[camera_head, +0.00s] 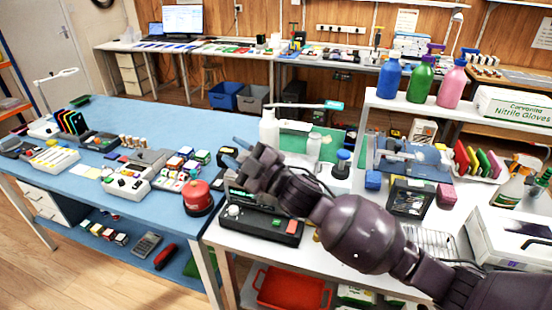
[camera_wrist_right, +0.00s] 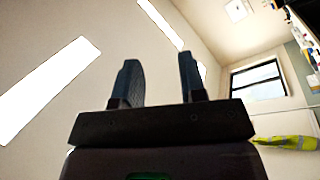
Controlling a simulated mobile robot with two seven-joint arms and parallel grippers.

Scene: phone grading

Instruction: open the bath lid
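My right gripper (camera_head: 235,153) is over the near left corner of the white bench, its blue-grey fingers pointing left. In the right wrist view its two fingers (camera_wrist_right: 158,85) stand apart with nothing between them, so it is open and empty. Just below the gripper is a dark unit (camera_head: 262,225) with a pale knob, a red button and a small green display, partly hidden by my right arm. I cannot tell whether this is the bath, and I see no lid clearly. My left gripper is not in view.
The blue table's far middle is clear.

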